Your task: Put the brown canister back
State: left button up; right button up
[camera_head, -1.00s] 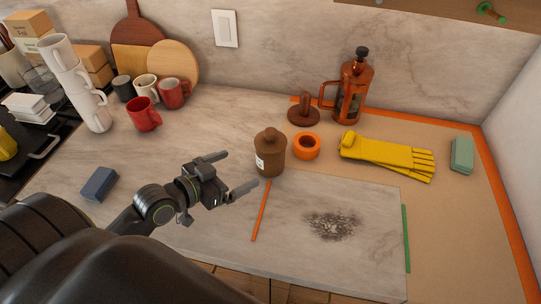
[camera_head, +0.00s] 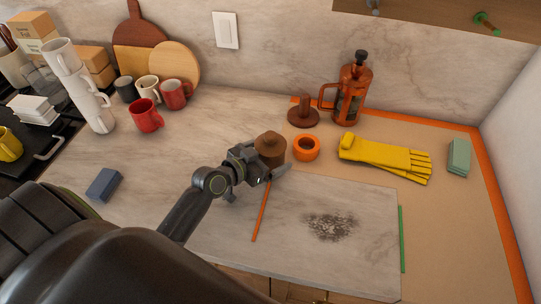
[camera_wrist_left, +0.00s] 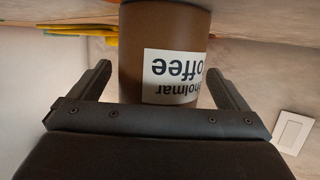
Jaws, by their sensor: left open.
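The brown canister (camera_head: 270,147) stands upright on the marble counter, left of the orange ring. In the left wrist view the canister (camera_wrist_left: 152,35) appears upside down, with a white coffee label facing my palm. My left gripper (camera_head: 269,165) is at the canister, its fingers open on both sides of the body. In the wrist view the gripper (camera_wrist_left: 168,82) shows a visible gap between each fingertip and the canister. The arm hides the canister's lower left part in the head view. My right gripper is not in view.
Mugs (camera_head: 147,115) stand at back left.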

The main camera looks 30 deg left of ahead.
pick_arm(q)
jog(key=shift+w+d+f, duration=0.1)
jog(key=shift+w+d, duration=0.05)
jog(key=shift+w, duration=0.25)
jog(key=c, duration=1.3)
